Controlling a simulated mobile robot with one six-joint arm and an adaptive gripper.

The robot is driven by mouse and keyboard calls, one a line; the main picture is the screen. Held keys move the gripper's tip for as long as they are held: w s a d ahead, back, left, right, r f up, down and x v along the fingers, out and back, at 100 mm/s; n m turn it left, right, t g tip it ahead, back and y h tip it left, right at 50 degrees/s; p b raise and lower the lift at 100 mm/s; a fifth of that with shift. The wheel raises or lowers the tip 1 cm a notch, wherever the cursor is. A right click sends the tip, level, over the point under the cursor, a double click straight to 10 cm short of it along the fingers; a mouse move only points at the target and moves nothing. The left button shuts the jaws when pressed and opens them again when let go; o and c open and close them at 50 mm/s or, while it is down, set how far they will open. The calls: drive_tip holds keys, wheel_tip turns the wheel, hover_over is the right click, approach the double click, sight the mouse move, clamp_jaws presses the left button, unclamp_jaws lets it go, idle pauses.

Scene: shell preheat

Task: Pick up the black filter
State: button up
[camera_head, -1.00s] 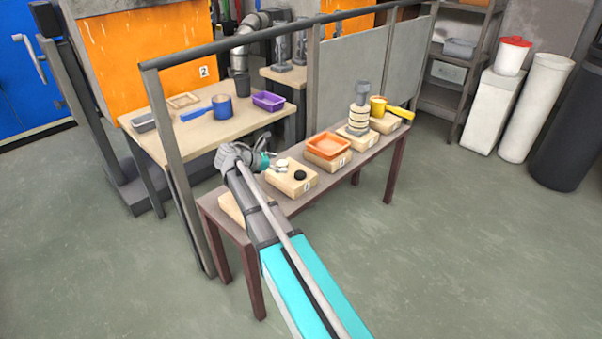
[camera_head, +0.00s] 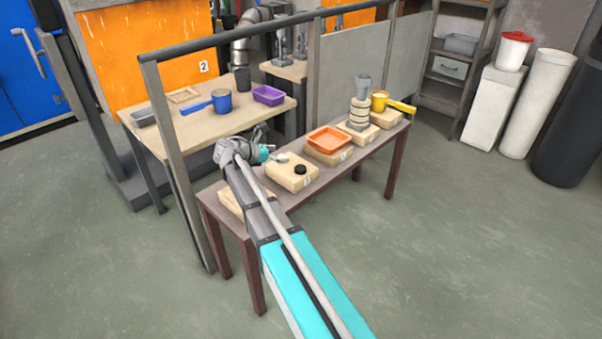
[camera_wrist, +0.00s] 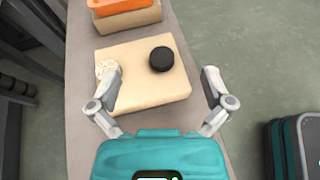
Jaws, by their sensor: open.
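The black filter (camera_head: 300,169) is a small dark disc lying on a light wooden block (camera_head: 289,181) on the long brown table. In the wrist view the filter (camera_wrist: 161,59) sits right of the middle of the block (camera_wrist: 147,96). My gripper (camera_wrist: 161,76) is open and empty, with its fingers spread to either side of the block and the filter ahead between them. In the head view my gripper (camera_head: 277,158) is at the block's far left side. A pale round piece (camera_wrist: 107,66) on the block's left is partly covered by my left finger.
An orange tray (camera_head: 328,139) on another block stands just beyond. Farther along are a stack of pale rings (camera_head: 359,114) and a yellow cup with a handle (camera_head: 379,102). A rail and post run between this table and the back table, which holds a blue cup (camera_head: 221,102).

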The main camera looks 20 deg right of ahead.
drive_tip(key=b, duration=0.6)
approach(298, 168)
drive_tip(key=shift+d+f, duration=0.6)
drive_tip(key=shift+d, duration=0.25)
drive_tip(key=shift+r+b+x, duration=0.2)
drive_tip(key=shift+b+x, duration=0.15)
drive_tip(key=shift+x, duration=0.8)
drive_tip(key=shift+d, duration=0.1)
drive_tip(key=shift+b+x, duration=0.95)
drive_tip(key=shift+x, duration=1.55)
drive_tip(key=shift+c, duration=0.3)
drive_tip(key=c, duration=0.9)
